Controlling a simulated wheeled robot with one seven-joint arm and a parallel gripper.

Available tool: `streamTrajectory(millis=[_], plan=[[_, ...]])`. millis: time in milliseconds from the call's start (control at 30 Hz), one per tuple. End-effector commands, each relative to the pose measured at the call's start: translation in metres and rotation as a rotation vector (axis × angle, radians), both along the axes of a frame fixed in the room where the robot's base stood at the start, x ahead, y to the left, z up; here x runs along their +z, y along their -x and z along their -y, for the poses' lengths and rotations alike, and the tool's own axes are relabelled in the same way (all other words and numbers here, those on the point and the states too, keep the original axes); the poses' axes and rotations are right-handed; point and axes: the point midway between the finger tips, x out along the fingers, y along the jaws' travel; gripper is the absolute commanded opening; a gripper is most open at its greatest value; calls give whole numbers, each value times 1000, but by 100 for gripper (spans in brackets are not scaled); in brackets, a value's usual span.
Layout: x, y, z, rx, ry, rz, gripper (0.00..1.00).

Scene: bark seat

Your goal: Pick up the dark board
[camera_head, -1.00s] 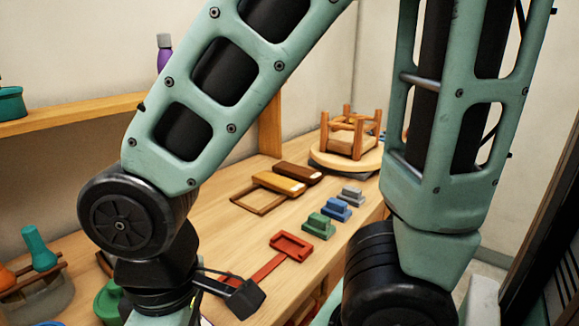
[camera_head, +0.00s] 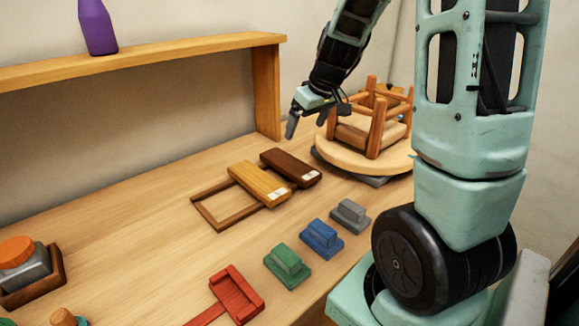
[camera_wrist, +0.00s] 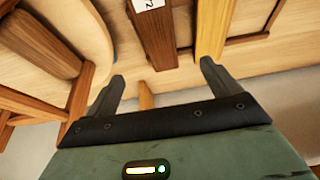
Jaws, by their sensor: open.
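The dark board (camera_head: 290,167) lies on the wooden bench, beside a lighter yellow-brown board (camera_head: 259,181). It has a small white label at its near right end. In the wrist view the dark board (camera_wrist: 157,48) shows at the top middle with its label, and the lighter board (camera_wrist: 213,28) is to its right. My gripper (camera_head: 306,116) is above and behind the dark board, apart from it. In the wrist view my gripper (camera_wrist: 161,80) has its fingers spread with nothing held between them.
An upturned wooden stool (camera_head: 370,125) on a round base stands right of the boards. Grey (camera_head: 350,214), blue (camera_head: 321,240) and green (camera_head: 287,264) blocks and a red holder (camera_head: 237,292) are nearer. A shelf (camera_head: 150,52) runs behind.

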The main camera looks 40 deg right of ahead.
Motion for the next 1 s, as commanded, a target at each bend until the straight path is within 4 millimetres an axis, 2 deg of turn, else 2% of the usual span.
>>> streamTrajectory(millis=[33,200,400,667,1000], plan=[[-13,-4,-1,2,-4,-6,89],[-46,-18,0,1,-4,-6,89],[-78,-32,1,1,-3,-4,89],[-93,-40,2,1,-2,-2,89],[-131,-61,7,2,-3,-2,89]])
